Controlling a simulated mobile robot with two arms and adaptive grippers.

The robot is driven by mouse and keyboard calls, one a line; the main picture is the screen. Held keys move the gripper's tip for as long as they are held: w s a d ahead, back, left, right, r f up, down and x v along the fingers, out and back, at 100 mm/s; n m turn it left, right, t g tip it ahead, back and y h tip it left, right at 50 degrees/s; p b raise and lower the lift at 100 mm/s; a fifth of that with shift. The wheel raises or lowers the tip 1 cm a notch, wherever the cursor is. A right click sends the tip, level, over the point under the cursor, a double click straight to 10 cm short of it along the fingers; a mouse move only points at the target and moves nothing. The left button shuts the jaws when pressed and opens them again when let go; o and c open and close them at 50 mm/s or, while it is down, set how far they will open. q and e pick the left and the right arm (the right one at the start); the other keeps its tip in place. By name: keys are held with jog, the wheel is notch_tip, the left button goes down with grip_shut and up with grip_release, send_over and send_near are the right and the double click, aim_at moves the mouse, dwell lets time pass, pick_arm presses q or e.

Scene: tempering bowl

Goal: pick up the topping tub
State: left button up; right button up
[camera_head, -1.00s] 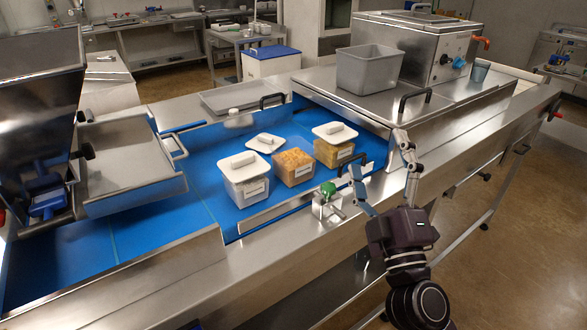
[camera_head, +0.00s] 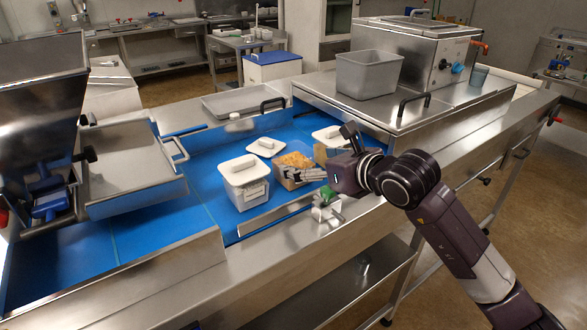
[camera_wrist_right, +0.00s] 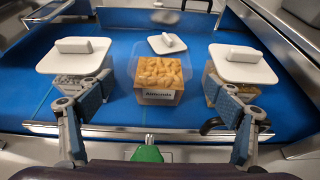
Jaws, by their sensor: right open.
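An open, clear topping tub (camera_head: 293,161) filled with tan nuts stands on the blue belt, between two lidded tubs. In the right wrist view this tub (camera_wrist_right: 160,75) is centred, and its front label appears to read "Almonds". My right gripper (camera_head: 312,152) is open and empty, in front of and above the tub. In the wrist view one finger is on each side of it, and no contact shows. In the head view the fingers partly cover the tub's front. My left gripper is not in view.
A lidded tub with pale contents (camera_head: 244,182) stands at left; another lidded tub (camera_wrist_right: 238,88) stands at right, close to a finger. A loose white lid (camera_head: 264,147) lies behind the open tub. A green-topped fitting (camera_head: 326,196) and metal rail are in front.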

aim_at(285, 153)
jog(key=shift+p+x, duration=0.3)
jog(key=shift+x, duration=0.65)
jog(key=w, duration=0.1)
jog(key=w+a+p, duration=0.2)
jog(key=shift+w+a+f, duration=0.15)
jog(key=shift+f, duration=0.1)
jog(key=shift+w+a+f, duration=0.35)
jog(key=shift+w, duration=0.05)
jog(key=shift+c, duration=0.3)
jog(key=c, duration=1.3)
jog(key=shift+r, duration=0.1)
jog(key=shift+c, duration=0.8)
